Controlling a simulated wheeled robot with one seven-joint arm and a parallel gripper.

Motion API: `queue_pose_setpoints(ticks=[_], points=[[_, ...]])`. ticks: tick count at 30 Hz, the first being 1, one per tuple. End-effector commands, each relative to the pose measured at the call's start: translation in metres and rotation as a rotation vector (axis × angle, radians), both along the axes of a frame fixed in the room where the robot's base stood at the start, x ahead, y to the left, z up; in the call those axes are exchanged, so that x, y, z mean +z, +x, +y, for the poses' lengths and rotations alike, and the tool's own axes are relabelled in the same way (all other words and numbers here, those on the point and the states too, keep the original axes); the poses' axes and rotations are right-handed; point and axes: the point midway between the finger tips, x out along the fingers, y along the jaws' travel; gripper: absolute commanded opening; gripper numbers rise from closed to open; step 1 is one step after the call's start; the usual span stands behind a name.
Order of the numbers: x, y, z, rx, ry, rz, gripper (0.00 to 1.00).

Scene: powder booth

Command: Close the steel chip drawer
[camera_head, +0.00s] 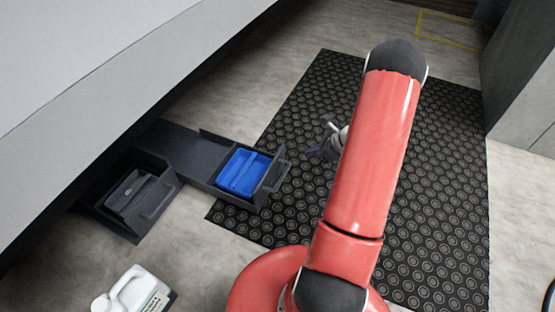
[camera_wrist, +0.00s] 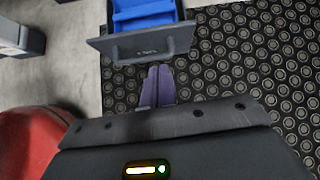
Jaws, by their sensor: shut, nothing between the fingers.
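A dark drawer (camera_head: 210,188) stands pulled far out from under the large grey body, with a blue bin (camera_head: 243,173) inside. Its front panel with a bar handle faces my gripper (camera_head: 317,142). In the wrist view this front panel (camera_wrist: 175,42) is at the top, with a small label too small to read. A second dark drawer (camera_head: 158,210) to the left is also out, with a dark grey bin in it. I cannot tell from labels which one is the steel chip drawer. My gripper's purple fingers (camera_wrist: 158,84) are shut and empty, close in front of the blue-bin drawer's front; contact is unclear.
A black studded mat (camera_head: 425,190) covers the floor around the drawer front. A white jug (camera_head: 133,290) stands at the lower left. The grey body (camera_head: 90,75) overhangs the drawers. A grey cabinet (camera_head: 525,85) is at the right. The mat right of my arm is clear.

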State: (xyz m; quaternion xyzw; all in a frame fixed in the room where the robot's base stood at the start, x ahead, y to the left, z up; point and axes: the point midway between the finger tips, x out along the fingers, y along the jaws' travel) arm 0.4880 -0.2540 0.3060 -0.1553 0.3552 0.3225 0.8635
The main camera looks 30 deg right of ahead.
Motion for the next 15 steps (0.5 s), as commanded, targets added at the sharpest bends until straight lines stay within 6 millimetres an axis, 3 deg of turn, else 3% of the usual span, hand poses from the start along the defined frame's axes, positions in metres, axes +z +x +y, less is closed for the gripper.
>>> queue_pose_setpoints(ticks=[1, 6, 15], points=[[-0.011, -0.002, -0.005, -0.034, 0.019, 0.010, 0.00], [-0.024, -0.001, -0.009, -0.074, 0.040, 0.019, 0.00], [-0.063, 0.028, 0.016, -0.068, 0.041, 0.019, 0.00]])
